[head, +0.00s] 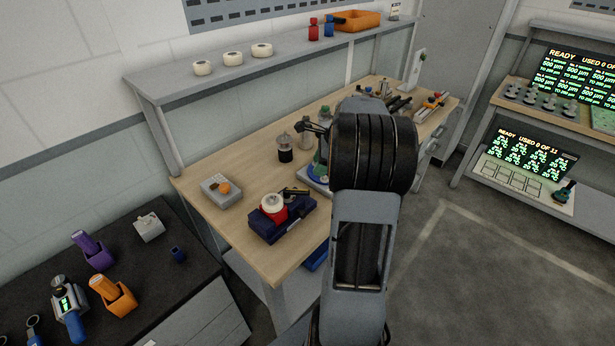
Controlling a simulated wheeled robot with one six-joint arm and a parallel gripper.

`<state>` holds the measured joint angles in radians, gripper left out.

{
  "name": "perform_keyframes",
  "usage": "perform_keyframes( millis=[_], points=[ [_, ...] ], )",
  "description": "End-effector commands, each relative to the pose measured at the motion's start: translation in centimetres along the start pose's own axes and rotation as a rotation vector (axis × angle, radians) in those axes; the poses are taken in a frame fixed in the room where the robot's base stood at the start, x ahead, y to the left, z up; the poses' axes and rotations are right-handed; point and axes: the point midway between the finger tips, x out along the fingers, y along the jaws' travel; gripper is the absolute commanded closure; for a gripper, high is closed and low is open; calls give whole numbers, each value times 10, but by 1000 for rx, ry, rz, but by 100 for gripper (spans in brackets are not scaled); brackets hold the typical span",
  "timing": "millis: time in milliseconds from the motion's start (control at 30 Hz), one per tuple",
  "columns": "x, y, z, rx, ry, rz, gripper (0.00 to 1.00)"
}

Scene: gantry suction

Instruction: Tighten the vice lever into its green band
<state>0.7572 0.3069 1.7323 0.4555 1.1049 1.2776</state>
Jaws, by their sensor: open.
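My gripper (308,127) is a small dark shape left of my arm, above the middle of the wooden workbench (222,215). It is open, and I see nothing between its fingers. A grey metal fixture (432,145) at the front edge toward the bench's right end may be the vice, but it is too small to tell. I cannot make out its lever or a green band. My arm hides part of the bench between. My gripper is apart from that fixture, to its left.
A dark blue case (264,228) with a red-and-white roll lies near the bench's front left. A jar (284,150) and a grey box (221,191) stand behind. A raised shelf (180,89) runs along the back. Open floor (480,270) lies at right.

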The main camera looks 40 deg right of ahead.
Motion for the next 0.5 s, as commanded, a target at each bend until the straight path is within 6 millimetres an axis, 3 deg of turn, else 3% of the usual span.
perform_keyframes(
  millis=[200, 333, 500],
  points=[
    [0, -29, 6, 82, -4, 163, 54],
    [-8, -28, 10, 131, 3, 209, 54],
    [9, -20, 11, 159, 4, 230, 54]
  ],
)
